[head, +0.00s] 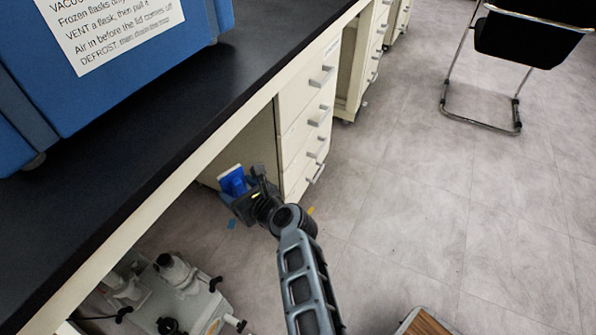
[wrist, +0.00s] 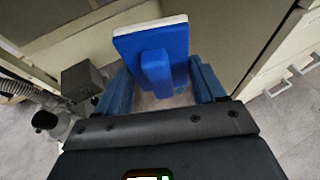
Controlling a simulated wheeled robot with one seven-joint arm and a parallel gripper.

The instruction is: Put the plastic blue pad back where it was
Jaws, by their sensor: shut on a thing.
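The plastic blue pad (head: 232,182) is at the end of my arm, low beside the bench and below the worktop's height. In the wrist view the pad (wrist: 175,42) shows a flat blue plate with a white layer along its top edge and a blue block handle standing out toward me. My gripper (head: 246,192) is shut on the pad. In the wrist view its blue fingers (wrist: 158,88) stand on either side of the handle; where they touch it is hard to see.
A blue machine (head: 120,85) with a printed label stands on the black worktop (head: 190,105). A drawer unit (head: 305,125) stands just behind my gripper. Pale equipment (head: 180,285) sits under the bench at lower left. A black chair (head: 528,38) is at upper right.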

